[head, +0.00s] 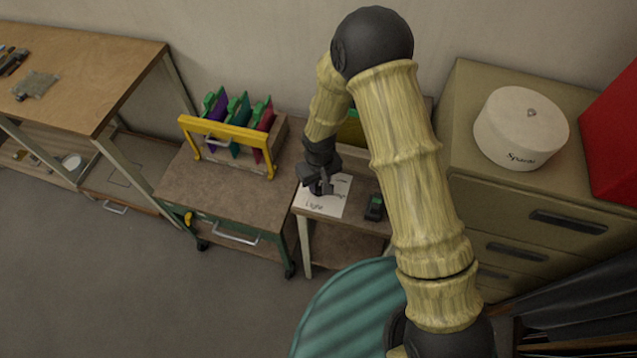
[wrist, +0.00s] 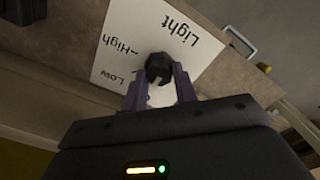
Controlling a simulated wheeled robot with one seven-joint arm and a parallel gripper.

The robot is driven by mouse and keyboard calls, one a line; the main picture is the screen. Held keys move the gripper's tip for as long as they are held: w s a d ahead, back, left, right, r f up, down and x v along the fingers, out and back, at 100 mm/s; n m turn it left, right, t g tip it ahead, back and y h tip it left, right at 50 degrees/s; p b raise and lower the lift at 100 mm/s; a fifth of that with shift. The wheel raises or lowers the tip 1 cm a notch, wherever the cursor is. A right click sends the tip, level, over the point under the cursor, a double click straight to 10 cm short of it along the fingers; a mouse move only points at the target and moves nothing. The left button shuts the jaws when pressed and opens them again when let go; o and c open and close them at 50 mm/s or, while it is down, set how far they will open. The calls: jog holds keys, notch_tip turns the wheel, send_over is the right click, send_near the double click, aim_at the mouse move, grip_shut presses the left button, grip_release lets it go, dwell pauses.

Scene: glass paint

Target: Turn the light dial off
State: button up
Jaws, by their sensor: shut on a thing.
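The light dial is a small dark knob (wrist: 158,67) on a white panel (wrist: 190,55) in the wrist view. The panel reads "Light", "High" and "Low"; a further label beside the fingers is partly hidden. My gripper (wrist: 159,82) has its two purple fingers shut on the dial, one on each side. In the head view my gripper (head: 318,186) reaches down over the white panel (head: 328,205) on a small table, and hides the dial there. I cannot tell exactly which label the dial points to.
A cart (head: 210,185) with a yellow-handled rack (head: 228,132) of coloured sheets stands left. A drawer cabinet (head: 462,140) with a round white box (head: 521,128) stands right. Floor is clear at front left.

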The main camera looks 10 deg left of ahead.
aim_at(320, 186)
jog(key=shift+n, duration=0.3)
jog(key=o, duration=1)
jog(key=shift+c, duration=0.2)
notch_tip(320, 186, up, 18)
jog(key=b, duration=0.2)
jog(key=shift+f, duration=0.25)
jog(key=shift+d, duration=0.1)
